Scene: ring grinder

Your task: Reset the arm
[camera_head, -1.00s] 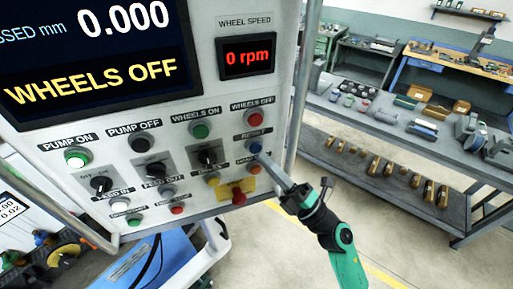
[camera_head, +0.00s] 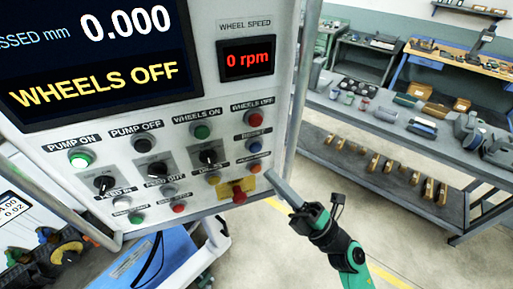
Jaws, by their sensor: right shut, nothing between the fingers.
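My right gripper (camera_head: 269,176) has its fingers shut with nothing between them. Its tip is at the lower right of the control panel (camera_head: 105,165), just right of and below the orange button (camera_head: 255,168). I cannot tell whether it touches the panel. The blue button (camera_head: 255,147) and the red WHEELS OFF button (camera_head: 256,118) above are uncovered. My left gripper is not in view.
The screen (camera_head: 95,50) reads WHEELS OFF and the speed display (camera_head: 246,58) reads 0 rpm. The PUMP ON button (camera_head: 80,159) glows green. A red stop knob (camera_head: 238,193) is left of my gripper. A parts bench (camera_head: 400,118) stands behind at right.

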